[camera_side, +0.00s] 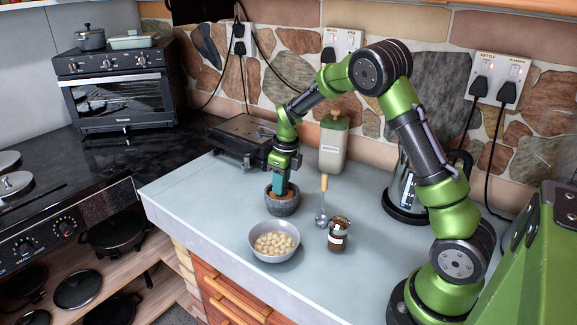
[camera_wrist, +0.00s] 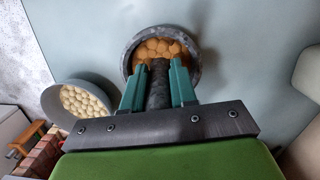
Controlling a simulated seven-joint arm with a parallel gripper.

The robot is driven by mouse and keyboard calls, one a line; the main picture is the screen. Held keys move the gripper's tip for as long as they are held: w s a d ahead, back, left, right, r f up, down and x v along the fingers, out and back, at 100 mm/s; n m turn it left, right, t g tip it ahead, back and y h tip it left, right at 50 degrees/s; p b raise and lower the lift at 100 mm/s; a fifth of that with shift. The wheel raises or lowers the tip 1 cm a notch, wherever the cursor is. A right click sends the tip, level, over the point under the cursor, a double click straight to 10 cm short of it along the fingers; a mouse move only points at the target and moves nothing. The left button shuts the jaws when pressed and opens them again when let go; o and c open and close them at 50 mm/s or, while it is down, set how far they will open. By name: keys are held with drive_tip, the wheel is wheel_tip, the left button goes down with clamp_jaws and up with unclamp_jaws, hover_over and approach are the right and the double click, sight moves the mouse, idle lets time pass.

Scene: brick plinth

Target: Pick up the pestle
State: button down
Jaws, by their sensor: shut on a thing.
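The pestle (camera_wrist: 159,86) is a dark grey stone rod. In the wrist view it lies between my two teal fingers, its far end down among brown lumps in the mortar. The mortar (camera_wrist: 128,62) is a dark grey stone bowl; it also shows in the side view (camera_side: 283,208), standing on the pale worktop. My gripper (camera_wrist: 160,80) is shut on the pestle, with the fingertips at the mortar's mouth. In the side view my gripper (camera_side: 281,188) points down into the mortar and hides the pestle. I cannot tell whether the pestle touches the mortar's bottom.
A grey bowl of pale round pieces (camera_side: 252,245) stands in front of the mortar. A small dark jar (camera_side: 338,238) and a wooden-handled ladle (camera_side: 321,216) are to the right. A canister (camera_side: 333,145), a kettle (camera_side: 405,195) and a dark grill (camera_side: 240,138) stand behind.

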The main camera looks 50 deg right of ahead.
drive_tip(key=shift+r, duration=0.15)
wheel_tip(320, 180, up, 9)
drive_tip(key=shift+r, duration=0.2)
drive_tip(key=shift+f, duration=3.7)
drive_tip(key=c, duration=1.5)
unclamp_jaws()
clamp_jaws()
